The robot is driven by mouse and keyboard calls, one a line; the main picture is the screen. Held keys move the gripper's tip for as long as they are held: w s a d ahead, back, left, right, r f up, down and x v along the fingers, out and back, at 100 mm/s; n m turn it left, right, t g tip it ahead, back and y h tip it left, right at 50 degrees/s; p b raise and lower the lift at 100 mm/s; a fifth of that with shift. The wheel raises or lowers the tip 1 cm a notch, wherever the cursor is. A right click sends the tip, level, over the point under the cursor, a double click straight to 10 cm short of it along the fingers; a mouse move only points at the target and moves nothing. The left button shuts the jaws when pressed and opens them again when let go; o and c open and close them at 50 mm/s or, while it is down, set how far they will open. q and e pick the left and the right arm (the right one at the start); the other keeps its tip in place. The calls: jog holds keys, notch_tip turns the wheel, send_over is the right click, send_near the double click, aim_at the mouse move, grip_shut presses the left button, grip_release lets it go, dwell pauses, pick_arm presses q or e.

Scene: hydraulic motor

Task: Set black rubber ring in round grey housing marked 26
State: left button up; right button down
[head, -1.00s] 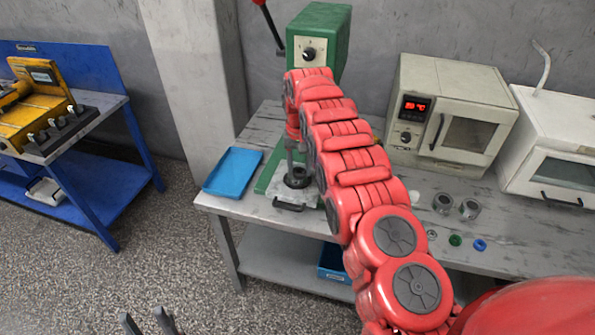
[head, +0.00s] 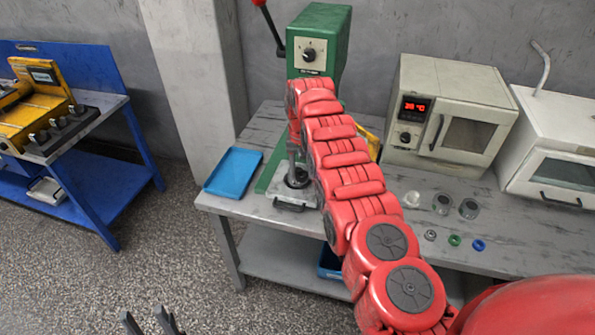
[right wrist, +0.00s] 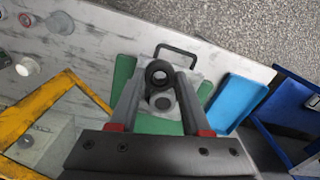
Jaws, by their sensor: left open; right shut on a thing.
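My right gripper (right wrist: 160,82) is shut on a black rubber ring (right wrist: 158,66) in the right wrist view, holding it over the press base. A round grey housing (right wrist: 162,104) with a dark centre sits just beside the ring in that view, on the grey plate of the base. In the head view the round part (head: 297,179) on the plate is partly hidden by my fingers. I cannot read any number on it, nor tell the gap between ring and housing. My left gripper (head: 150,322) is open and empty at the bottom edge, above the floor.
The green press (head: 325,45) rises behind my right arm. A blue tray (head: 233,173) lies left of its base. An oven (head: 450,110), several small cylinders and coloured rings (head: 455,240) are to the right. A yellow-framed tray (right wrist: 60,110) shows in the wrist view.

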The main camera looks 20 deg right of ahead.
jog(key=shift+s+d+f, duration=0.1)
jog(key=shift+d+f, duration=0.1)
jog(key=shift+f, duration=0.2)
jog(key=shift+s+f, duration=0.1)
jog(key=shift+f, duration=0.05)
jog(key=shift+m+p, duration=0.3)
jog(key=shift+f, duration=0.1)
